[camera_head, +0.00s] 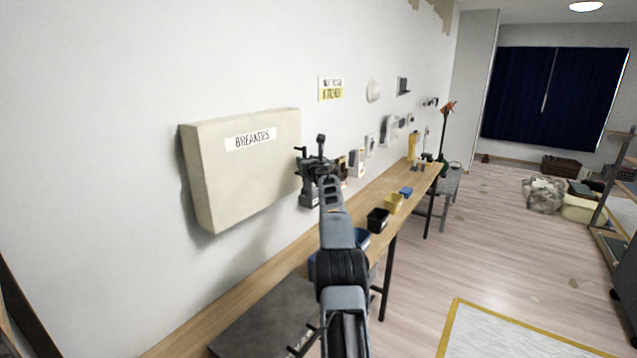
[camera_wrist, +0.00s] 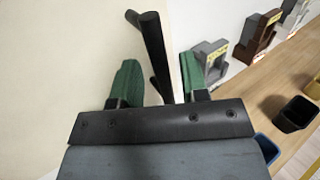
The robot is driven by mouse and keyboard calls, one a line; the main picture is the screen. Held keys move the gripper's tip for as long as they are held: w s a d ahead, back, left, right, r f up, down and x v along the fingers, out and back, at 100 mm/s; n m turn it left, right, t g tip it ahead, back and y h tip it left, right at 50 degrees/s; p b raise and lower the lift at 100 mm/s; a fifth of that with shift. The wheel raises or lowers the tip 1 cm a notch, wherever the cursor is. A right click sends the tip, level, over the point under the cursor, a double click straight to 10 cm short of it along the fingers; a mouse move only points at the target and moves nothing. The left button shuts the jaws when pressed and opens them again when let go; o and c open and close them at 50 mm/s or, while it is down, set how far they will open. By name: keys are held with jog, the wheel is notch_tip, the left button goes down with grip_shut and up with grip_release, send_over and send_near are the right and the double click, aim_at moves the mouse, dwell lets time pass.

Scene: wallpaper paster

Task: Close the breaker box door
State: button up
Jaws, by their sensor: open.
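The cream breaker box (camera_head: 245,175), labelled BREAKERS, is on the wall left of centre in the head view. Its front face looks flat, and I cannot tell whether a narrow gap is open at its edge. In the wrist view, its cream face (camera_wrist: 70,60) fills the left side. A black bar handle (camera_wrist: 152,45) rises between the green fingertips of my gripper (camera_wrist: 160,85). My gripper is open, with one finger on each side of the handle; contact is not clear. In the head view, my gripper (camera_head: 318,168) is at the box's right edge.
A long wooden workbench (camera_head: 270,255) runs below the box along the wall. It carries a black bin (camera_head: 377,220), a yellow bin (camera_head: 394,203) and a blue bin (camera_head: 406,191). Tools hang on the wall to the right. Open wooden floor (camera_head: 480,240) lies right of the bench.

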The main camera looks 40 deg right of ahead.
jog(key=b+v, duration=0.8)
jog(key=v, duration=0.3)
jog(key=shift+s, duration=0.25)
